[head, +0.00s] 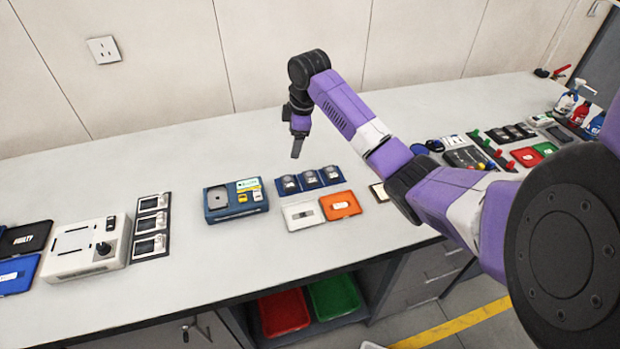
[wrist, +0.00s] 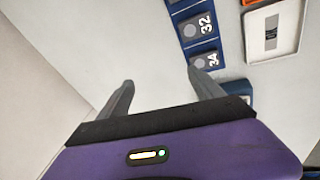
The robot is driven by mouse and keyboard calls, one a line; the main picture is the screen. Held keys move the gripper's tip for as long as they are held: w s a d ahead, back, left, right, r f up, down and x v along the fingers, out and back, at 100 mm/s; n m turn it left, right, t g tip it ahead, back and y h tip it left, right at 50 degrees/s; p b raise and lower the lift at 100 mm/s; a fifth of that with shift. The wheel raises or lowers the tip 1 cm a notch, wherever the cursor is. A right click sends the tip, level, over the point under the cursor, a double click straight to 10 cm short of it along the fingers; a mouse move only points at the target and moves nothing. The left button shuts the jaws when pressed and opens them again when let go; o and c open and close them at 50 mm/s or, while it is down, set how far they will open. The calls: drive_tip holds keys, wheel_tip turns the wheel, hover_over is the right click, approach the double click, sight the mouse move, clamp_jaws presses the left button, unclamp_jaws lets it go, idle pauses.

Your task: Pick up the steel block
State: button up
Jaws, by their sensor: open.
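My gripper (head: 297,147) hangs over the back of the bench, behind a row of blue holders. In the wrist view its two grey fingers (wrist: 160,78) stand apart with nothing between them. A row of blue numbered holders (head: 311,180) carries grey metallic pieces. In the wrist view two holders show the numbers 32 and 34 (wrist: 203,58), right of and beyond the fingers. I cannot tell which piece, if any, is the steel block. Another group of metallic pieces sits in a dark rack (head: 150,226) farther left.
A blue device (head: 235,200) stands left of the holders. A white tray (head: 302,214) and an orange tray (head: 340,205) lie in front of them. A white machine (head: 88,246) is at left. Trays, tools and bottles crowd the right end. The bench (head: 250,145) is clear toward the wall.

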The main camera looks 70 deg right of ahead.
sight(310, 176)
drive_tip(key=s+g, duration=0.1)
drive_tip(key=s, duration=0.1)
drive_tip(key=s+a+f+n+g+y, duration=0.1)
drive_tip(key=s+a, duration=0.1)
drive_tip(key=s, duration=0.1)
drive_tip(key=shift+s+f+n+g+y, duration=0.3)
drive_tip(key=shift+n+g, duration=0.1)
drive_tip(key=shift+s+a+f, duration=0.2)
drive_tip(key=shift+f, duration=0.05)
wheel_tip(310, 176, down, 7)
drive_tip(key=shift+a+f+p, duration=0.1)
drive_tip(key=shift+f+p, duration=0.05)
drive_tip(key=shift+p, duration=0.8)
clamp_jaws()
